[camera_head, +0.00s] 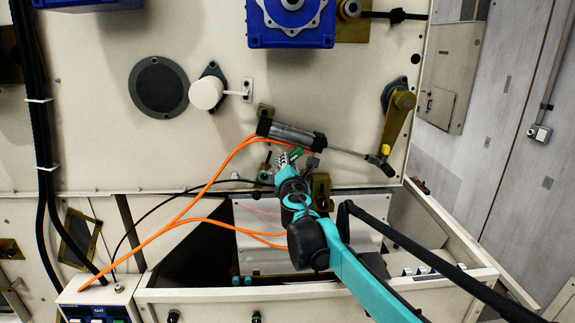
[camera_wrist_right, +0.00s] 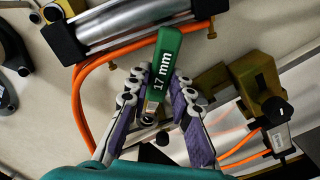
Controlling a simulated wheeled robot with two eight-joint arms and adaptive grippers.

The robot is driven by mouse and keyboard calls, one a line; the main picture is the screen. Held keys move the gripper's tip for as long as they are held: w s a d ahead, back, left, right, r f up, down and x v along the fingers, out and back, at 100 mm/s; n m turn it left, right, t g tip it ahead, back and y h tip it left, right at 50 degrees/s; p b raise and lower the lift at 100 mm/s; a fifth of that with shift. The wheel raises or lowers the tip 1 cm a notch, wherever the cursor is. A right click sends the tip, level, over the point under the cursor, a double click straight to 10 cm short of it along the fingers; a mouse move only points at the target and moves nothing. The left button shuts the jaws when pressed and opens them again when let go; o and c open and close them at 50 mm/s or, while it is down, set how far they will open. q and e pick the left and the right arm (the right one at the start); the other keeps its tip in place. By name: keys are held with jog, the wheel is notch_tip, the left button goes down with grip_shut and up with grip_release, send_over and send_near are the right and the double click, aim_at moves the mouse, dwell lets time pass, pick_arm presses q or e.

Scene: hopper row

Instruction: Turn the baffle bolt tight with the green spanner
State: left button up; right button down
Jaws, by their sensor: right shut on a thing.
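The green spanner (camera_wrist_right: 165,62), marked 17 mm, is held between the fingers of my right gripper (camera_wrist_right: 158,92) in the right wrist view. Its silver end points down toward the palm, beside a small round metal part that I cannot identify for sure. In the head view a little green of the spanner (camera_head: 296,153) shows at the tip of my right gripper (camera_head: 284,168), just below a metal cylinder. I cannot clearly make out the baffle bolt or whether the spanner touches it. My left gripper is not in view.
The metal cylinder (camera_head: 290,134) with orange hoses (camera_head: 205,190) lies close above the gripper; its rod runs right to a brass lever (camera_head: 397,115). A brass block (camera_wrist_right: 258,82) is close on the right. An open trough (camera_head: 235,290) lies below.

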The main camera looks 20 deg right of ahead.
jog(key=shift+d+r, duration=0.1)
jog(key=shift+d, duration=0.15)
jog(key=shift+s, duration=0.15)
jog(key=shift+s+d, duration=0.15)
jog(key=shift+s, duration=0.35)
jog(key=v, duration=0.5)
jog(key=shift+a, duration=0.3)
dwell(0.4)
